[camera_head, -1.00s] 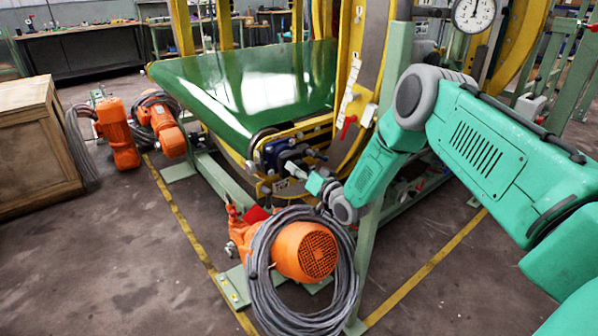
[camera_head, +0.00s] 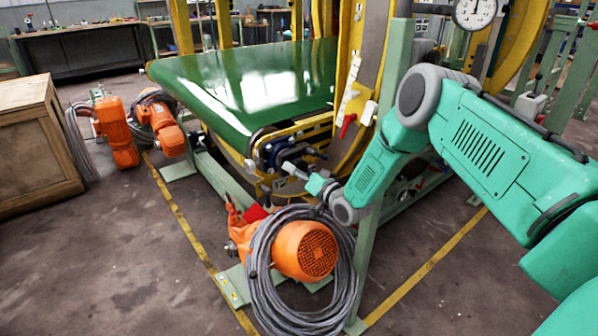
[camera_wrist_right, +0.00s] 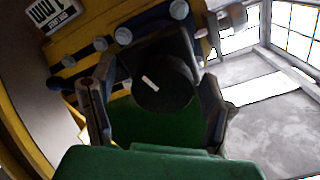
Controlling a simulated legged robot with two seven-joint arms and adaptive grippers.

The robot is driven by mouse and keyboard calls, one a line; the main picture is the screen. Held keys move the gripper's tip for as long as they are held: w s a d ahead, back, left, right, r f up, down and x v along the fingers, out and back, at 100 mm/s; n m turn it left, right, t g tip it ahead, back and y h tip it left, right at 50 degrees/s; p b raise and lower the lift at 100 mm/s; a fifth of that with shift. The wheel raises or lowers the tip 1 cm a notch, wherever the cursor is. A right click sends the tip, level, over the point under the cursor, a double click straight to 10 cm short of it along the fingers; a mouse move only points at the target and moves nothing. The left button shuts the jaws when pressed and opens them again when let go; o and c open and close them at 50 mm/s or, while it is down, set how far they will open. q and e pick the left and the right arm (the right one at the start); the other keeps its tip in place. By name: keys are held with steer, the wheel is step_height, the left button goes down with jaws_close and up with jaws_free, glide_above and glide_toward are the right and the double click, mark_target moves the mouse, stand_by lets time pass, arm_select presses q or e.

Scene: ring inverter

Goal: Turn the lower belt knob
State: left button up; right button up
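The lower belt knob is a round black knob with a short white mark, seen in the right wrist view (camera_wrist_right: 162,84). The mark is tilted from level. My right gripper (camera_wrist_right: 152,100) has its two fingers spread on either side of the knob; the fingers look apart from it, though contact is hard to judge. In the head view my right gripper (camera_head: 290,168) is at the near corner of the green belt (camera_head: 255,85), by the dark blue bearing block, and largely hides the knob. My left gripper is not in view.
An orange motor (camera_head: 305,250) with coiled grey cable stands below my right arm. A green post (camera_head: 372,215) rises beside the arm. A wooden crate (camera_head: 35,150) stands at left.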

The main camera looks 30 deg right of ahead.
steer(key=shift+r, duration=0.1)
steer(key=shift+s, duration=0.15)
steer(key=s+d, duration=0.1)
steer(key=s, duration=1)
steer(key=shift+s, duration=0.3)
